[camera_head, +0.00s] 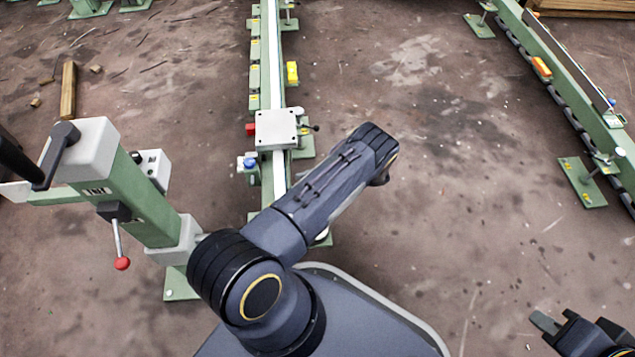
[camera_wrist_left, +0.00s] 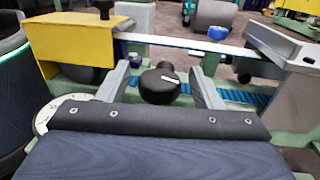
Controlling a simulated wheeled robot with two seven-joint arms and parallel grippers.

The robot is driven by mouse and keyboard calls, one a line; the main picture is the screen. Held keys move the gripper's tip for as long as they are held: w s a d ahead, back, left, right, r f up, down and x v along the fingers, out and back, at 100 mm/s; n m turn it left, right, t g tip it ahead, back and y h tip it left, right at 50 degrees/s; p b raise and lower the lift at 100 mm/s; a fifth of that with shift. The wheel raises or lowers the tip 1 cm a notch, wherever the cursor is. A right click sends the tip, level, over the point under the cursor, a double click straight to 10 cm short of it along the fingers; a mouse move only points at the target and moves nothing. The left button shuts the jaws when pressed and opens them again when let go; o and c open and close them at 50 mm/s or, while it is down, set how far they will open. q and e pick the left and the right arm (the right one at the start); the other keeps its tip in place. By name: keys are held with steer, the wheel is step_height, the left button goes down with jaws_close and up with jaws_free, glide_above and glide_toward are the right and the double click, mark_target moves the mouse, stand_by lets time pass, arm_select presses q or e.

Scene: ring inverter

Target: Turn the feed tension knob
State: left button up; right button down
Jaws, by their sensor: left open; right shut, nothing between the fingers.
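A round black knob (camera_wrist_left: 158,88) with a white mark on its face shows in the left wrist view. It sits on the machine below a pale rail; I see no label naming it as the feed tension knob. My left gripper (camera_wrist_left: 160,68) is open, with one grey finger on each side of this knob and visible gaps between. How deep the fingers reach around it I cannot tell. In the head view my left arm covers part of the machine and its gripper is hidden. My right gripper (camera_head: 556,320) is shut and empty at the lower right, over bare floor.
A yellow block (camera_wrist_left: 68,48) stands left of the knob and a grey block (camera_wrist_left: 283,50) right; a blue knob (camera_wrist_left: 217,33) is behind. In the head view, a green post (camera_head: 135,195) with a red-ball lever (camera_head: 121,262) stands left. Open floor lies right of the central rail.

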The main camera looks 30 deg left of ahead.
arm_select(q)
steer(key=shift+v, duration=2.7)
